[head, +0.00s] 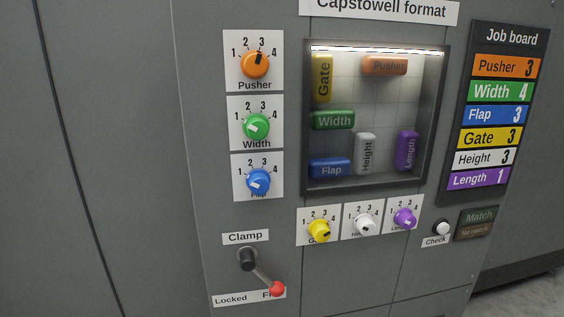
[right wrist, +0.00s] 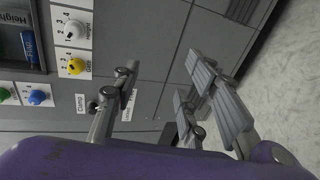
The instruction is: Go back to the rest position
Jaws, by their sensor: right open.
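My right gripper (right wrist: 162,78) shows in the right wrist view. Its grey fingers are spread wide with nothing between them, in front of the grey cabinet. It is not in the head view, and my left gripper is in neither view. The cabinet (head: 150,130) carries orange Pusher (head: 254,66), green Width (head: 257,128) and blue Flap (head: 258,182) dials in a column. Yellow Gate (head: 318,231), white Height (head: 364,225) and purple Length (head: 405,219) dials sit in a row under the window. The orange dial's mark points about at 3.
The clamp lever (head: 262,273) slants down right, its red knob by the partly covered "Free" label. A recessed window (head: 432,110) holds coloured, labelled blocks. A job board (head: 511,37), a white Check button (head: 443,227) and a match sign (head: 476,223) are at right. Pale floor (right wrist: 285,80) lies beside the cabinet.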

